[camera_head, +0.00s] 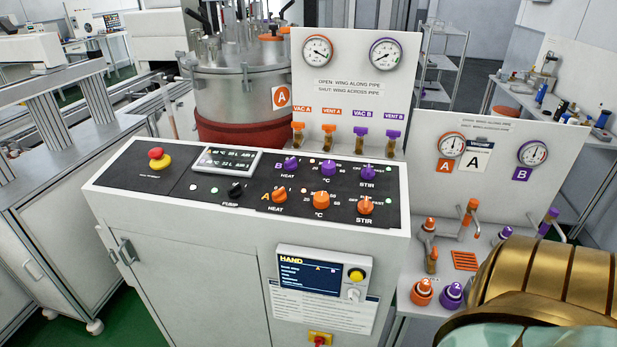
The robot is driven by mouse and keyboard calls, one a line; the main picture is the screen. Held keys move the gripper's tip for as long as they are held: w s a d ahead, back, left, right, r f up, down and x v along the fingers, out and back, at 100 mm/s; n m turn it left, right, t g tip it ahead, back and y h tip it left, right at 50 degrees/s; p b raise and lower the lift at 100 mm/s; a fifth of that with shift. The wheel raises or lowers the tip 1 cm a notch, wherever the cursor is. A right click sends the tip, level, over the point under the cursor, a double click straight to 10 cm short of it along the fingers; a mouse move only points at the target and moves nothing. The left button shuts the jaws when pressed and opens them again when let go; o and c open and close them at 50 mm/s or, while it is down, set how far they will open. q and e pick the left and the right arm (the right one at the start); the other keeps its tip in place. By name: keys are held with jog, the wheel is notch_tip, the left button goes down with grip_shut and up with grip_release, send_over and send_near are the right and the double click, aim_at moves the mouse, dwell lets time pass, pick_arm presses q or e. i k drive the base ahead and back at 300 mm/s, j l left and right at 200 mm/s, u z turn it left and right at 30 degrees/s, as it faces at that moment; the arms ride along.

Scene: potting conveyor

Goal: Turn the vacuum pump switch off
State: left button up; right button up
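The vacuum pump switch (235,190) is a small black knob on the dark sloping top of the white control console (250,245), with the word PUMP printed beside it. Two small pale lights sit to its left. The knob's exact pointer direction is too small to read. Neither of my grippers shows in the head view, and nothing touches the switch.
A red and yellow emergency button (158,158) is left of the switch, and a small display (226,161) is behind it. Orange and purple HEAT and STIR knobs (322,199) are to the right. A steel vessel (235,95) and gauge panel (345,75) stand behind.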

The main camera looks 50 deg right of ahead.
aim_at(234, 192)
jog(key=z, duration=1.35)
jog(key=i+j+z, duration=0.15)
jog(key=i+j, duration=0.05)
jog(key=j, duration=0.1)
